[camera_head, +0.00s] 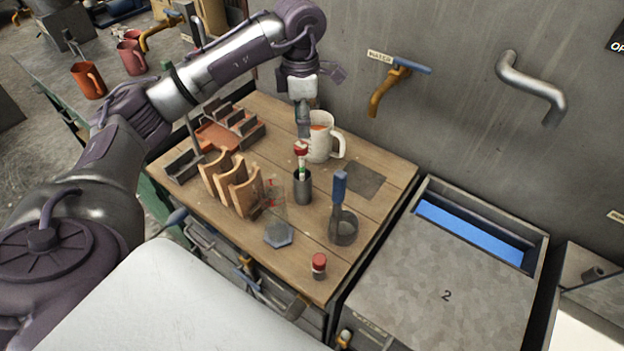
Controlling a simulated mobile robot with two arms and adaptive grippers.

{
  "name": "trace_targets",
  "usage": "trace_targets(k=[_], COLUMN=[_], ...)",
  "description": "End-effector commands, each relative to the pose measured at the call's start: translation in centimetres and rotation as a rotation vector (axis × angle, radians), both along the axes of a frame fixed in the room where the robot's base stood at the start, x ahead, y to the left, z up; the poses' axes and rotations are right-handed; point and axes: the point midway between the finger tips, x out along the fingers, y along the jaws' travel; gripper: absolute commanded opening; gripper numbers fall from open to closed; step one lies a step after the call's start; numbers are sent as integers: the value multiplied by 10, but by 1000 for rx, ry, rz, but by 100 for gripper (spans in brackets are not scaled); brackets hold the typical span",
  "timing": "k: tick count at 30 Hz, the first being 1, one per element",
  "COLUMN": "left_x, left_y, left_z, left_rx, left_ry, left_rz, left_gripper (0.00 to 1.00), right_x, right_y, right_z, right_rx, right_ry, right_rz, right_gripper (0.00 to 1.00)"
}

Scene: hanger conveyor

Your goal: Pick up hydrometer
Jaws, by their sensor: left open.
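What looks like the hydrometer (301,163) is a slim stick with a red top and a white and green body. It stands upright in a small dark metal cup (303,189) on the wooden table. My left gripper (304,130) points down just above the red top in the picture, beside a white mug. It is open, with nothing visibly held. Whether its fingertips touch the red top is hard to tell. The lower part of the stick is hidden in the cup. My right gripper is out of view.
The white mug (322,143) stands close behind the stick. A blue-handled ladle (341,225), a red-capped bottle (319,266) and a wooden rack (228,184) stand around it. A grey wall with an orange tap (388,90) rises behind. A grey basin (440,270) is at the right.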

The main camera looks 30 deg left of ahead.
Motion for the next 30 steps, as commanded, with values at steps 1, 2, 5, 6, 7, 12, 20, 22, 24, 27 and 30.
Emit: trace_targets(k=[1, 2, 5, 6, 7, 12, 20, 22, 24, 27, 30], left_x=[-1, -1, -2, -2, -2, -1, -2, -2, -2, -2, -1], left_y=[0, 1, 0, 0, 0, 0, -1, 0, -1, -1, 0], left_z=[-6, -11, -30, -38, -44, -70, -92, -103, -114, -126, -133], left_rx=[2, 1, 1, 1, 0, -1, -2, -1, -2, -2, -2], left_ry=[7, 6, 8, 7, 8, 4, 5, 6, 5, 2, 1], left_rz=[0, 0, 0, 1, 2, 0, 0, 2, 1, 0, 1], left_gripper=[42, 42, 42, 42, 42, 42, 42, 42, 42, 42, 42], right_x=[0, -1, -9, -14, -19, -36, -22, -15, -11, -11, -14], right_y=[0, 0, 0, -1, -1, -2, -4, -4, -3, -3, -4], right_z=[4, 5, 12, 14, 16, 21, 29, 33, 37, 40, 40], right_rx=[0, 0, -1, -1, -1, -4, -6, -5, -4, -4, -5], right_ry=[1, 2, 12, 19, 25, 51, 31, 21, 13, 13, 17], right_rz=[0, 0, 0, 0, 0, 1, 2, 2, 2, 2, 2], right_gripper=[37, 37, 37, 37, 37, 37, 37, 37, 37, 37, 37])
